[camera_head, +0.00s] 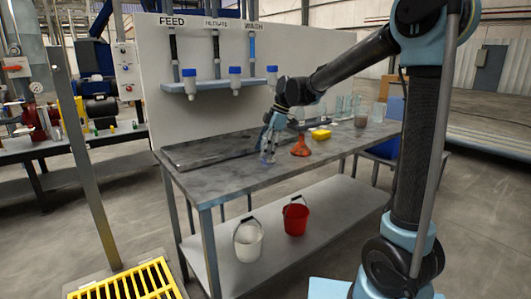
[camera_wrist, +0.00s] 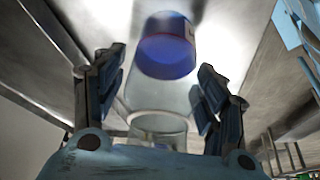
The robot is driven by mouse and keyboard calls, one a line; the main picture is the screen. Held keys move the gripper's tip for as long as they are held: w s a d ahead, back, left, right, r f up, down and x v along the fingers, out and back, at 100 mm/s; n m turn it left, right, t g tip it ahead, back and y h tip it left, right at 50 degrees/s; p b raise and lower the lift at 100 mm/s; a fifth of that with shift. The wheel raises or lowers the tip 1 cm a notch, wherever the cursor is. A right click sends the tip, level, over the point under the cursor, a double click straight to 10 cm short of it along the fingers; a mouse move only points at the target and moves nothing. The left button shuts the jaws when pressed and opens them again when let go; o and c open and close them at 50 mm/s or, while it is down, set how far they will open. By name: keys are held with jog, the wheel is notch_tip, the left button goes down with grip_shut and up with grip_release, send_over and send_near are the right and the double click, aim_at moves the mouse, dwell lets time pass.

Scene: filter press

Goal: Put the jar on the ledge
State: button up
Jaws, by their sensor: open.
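The jar (camera_wrist: 163,95) is clear with a blue part at its far end; in the wrist view it lies between my two fingers. My gripper (camera_wrist: 155,100) is open around it, with gaps seen at its sides; whether a finger touches it I cannot tell. In the head view my gripper (camera_head: 268,150) points down over the grey workbench, and the jar there is small and mostly lost among the fingers. The ledge (camera_head: 212,86) is the light blue shelf on the white panel, above the bench, under the FEED, filtrate and WASH signs.
Blue-capped bottles (camera_head: 235,79) sit along the ledge. An orange flask (camera_head: 301,147), a yellow block (camera_head: 321,134) and several clear glass vessels (camera_head: 343,106) stand right of my gripper on the workbench (camera_head: 262,174). Buckets, white (camera_head: 248,242) and red (camera_head: 295,218), are on the lower shelf.

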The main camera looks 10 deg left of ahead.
jog(key=v, duration=1.1)
jog(key=s+d+f+m+t, duration=0.1)
jog(key=s+d+m, duration=0.15)
jog(key=d, duration=0.45)
jog(key=s+d+f+m, duration=0.2)
jog(key=d+m, duration=0.1)
jog(key=d, duration=0.3)
jog(key=s+d+f+m+t+h, duration=0.1)
jog(key=s+d+f+m+h, duration=0.1)
jog(key=s+d+f+m, duration=0.7)
jog(key=s+d+f+m+t+h, duration=0.2)
jog(key=s+d+f+m, duration=0.6)
jog(key=d, duration=0.7)
notch_tip(320, 180, down, 4)
jog(key=s, duration=0.2)
jog(key=shift+s+d+m, duration=0.3)
jog(key=shift+m, duration=0.05)
jog(key=shift+f, duration=0.15)
